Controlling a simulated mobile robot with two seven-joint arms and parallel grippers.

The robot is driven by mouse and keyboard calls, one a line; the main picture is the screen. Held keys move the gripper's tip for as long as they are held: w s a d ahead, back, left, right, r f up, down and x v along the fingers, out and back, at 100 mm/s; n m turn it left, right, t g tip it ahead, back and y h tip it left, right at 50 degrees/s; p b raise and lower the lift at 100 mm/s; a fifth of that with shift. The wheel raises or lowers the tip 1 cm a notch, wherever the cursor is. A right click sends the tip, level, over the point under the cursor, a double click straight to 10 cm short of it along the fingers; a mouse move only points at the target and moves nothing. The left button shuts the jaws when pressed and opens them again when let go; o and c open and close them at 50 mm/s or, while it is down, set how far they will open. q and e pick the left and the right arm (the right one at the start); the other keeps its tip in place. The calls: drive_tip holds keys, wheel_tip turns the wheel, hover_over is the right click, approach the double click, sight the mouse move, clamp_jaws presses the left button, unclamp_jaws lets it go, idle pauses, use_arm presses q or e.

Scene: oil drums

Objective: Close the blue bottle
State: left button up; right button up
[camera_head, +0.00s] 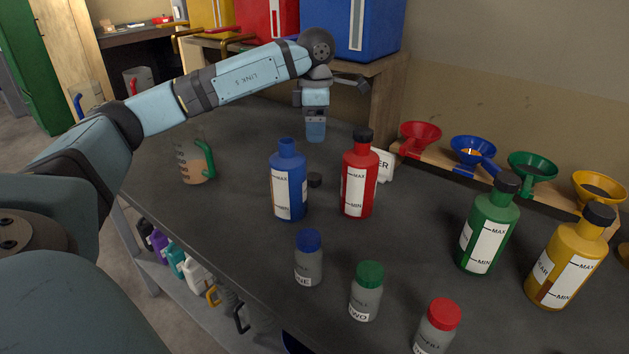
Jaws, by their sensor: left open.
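The blue bottle (288,188) stands upright on the dark table, with a white label. Its blue neck shows no black cap, unlike the red bottle (359,178) to its right. A small black cap (314,180) lies on the table between these two bottles, partly hidden by the blue bottle. My left gripper (315,136) points down behind and slightly right of the blue bottle's neck in the picture, apart from it. It is open, and I see nothing held in it. My right gripper is out of view.
Capped green (487,228) and yellow (573,260) bottles stand at right. Small jars with blue (308,258), green (366,292) and red (437,328) lids stand in front. Several funnels sit on a rack (467,171) behind. A jug (193,161) stands left; clear table lies between.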

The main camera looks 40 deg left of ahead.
use_arm(q)
drive_tip(key=b, duration=0.1)
hover_over(316, 176)
wheel_tip(316, 176, down, 8)
drive_tip(key=shift+a+f, duration=0.1)
drive_tip(key=shift+f, duration=0.05)
wheel_tip(316, 176, down, 6)
drive_tip(key=shift+r+b, duration=0.2)
drive_tip(key=shift+b, duration=0.3)
drive_tip(key=c, duration=1)
wheel_tip(316, 176, up, 20)
drive_tip(key=p, duration=0.3)
